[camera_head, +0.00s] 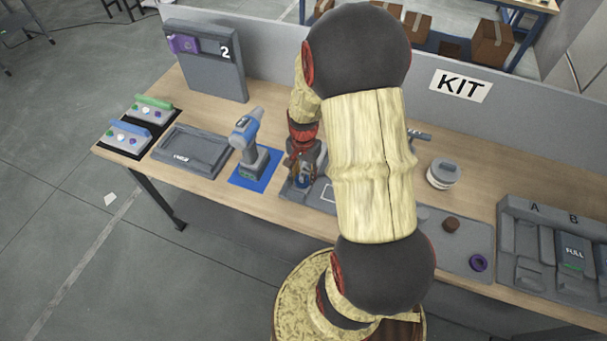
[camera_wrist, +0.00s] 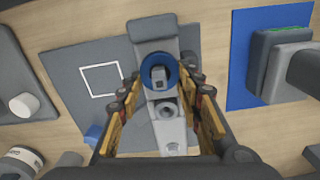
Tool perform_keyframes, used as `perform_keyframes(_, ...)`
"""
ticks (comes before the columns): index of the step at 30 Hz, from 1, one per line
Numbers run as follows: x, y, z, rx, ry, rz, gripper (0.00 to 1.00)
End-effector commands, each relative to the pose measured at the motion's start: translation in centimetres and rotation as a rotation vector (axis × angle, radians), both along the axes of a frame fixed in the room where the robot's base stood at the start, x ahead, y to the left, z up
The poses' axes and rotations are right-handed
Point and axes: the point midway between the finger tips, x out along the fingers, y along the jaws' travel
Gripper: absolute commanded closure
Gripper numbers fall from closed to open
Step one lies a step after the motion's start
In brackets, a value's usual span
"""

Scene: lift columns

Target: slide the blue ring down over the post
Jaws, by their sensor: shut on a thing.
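The blue ring (camera_wrist: 145,62) is in the upper middle of the wrist view, between the tips of my gripper (camera_wrist: 161,78). My gripper is shut on the ring by its outer sides. The grey post (camera_wrist: 159,75) shows through the ring's opening, so the ring appears around or straight above it; its height on the post cannot be told. The post belongs to a grey fixture (camera_wrist: 150,28) with a round socket (camera_wrist: 167,110) beside it. In the head view my gripper (camera_head: 303,172) is over the fixture, with a little blue showing, and my arm hides much of it.
A grey tray (camera_head: 190,150) lies farther left.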

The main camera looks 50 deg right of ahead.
Motion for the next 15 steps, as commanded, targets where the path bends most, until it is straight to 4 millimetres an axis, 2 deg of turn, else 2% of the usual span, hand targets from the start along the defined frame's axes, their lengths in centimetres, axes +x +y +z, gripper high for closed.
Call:
perform_keyframes(9, -0.01, 0.01, -0.43, 0.000, 0.000, 0.000, 0.90)
perform_keyframes(10, -0.01, 0.01, -0.43, 0.000, 0.000, 0.000, 0.63)
perform_keyframes(15, -0.02, 0.01, -0.43, 0.000, 0.000, 0.000, 0.54)
